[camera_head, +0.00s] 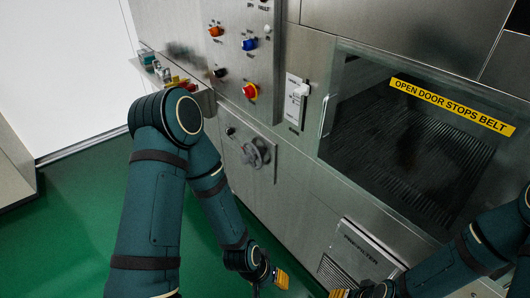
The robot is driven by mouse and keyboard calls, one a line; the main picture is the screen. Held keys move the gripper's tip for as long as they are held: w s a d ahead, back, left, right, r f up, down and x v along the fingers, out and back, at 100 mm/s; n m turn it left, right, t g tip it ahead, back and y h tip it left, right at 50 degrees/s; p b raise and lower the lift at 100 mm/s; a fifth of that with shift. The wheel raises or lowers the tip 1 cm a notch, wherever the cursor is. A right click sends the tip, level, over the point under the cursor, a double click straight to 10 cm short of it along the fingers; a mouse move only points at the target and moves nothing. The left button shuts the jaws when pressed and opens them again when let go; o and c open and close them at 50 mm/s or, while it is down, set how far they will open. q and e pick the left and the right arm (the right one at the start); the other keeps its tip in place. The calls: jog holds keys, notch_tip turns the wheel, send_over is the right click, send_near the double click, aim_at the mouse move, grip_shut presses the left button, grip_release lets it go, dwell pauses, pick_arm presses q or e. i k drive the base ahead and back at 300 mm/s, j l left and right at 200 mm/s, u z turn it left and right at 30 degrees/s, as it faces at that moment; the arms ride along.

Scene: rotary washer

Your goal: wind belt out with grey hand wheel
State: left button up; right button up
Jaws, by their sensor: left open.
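The grey hand wheel (258,153) is mounted on a plate on the washer's metal front, below the control panel. The dark ribbed belt (395,160) shows behind the door window. My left gripper (279,279), with orange finger pads, is open and empty near the bottom of the head view, well below the hand wheel and apart from it. My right gripper (345,292) shows only partly at the bottom edge, below the filter panel. Its fingers are too cut off to tell their state.
The glass door (430,125) has a yellow label reading "OPEN DOOR STOPS BELT". A small shelf holds items (160,70). Green floor (75,215) lies open at left.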

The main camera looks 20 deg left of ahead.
aim_at(252, 156)
jog(key=i+j+z, duration=0.15)
jog(key=j+z, duration=0.15)
jog(key=j, duration=0.15)
jog(key=j+z, duration=0.3)
jog(key=j, duration=0.15)
jog(key=i+j+z, duration=0.1)
jog(key=j+z, duration=0.2)
jog(key=j, duration=0.8)
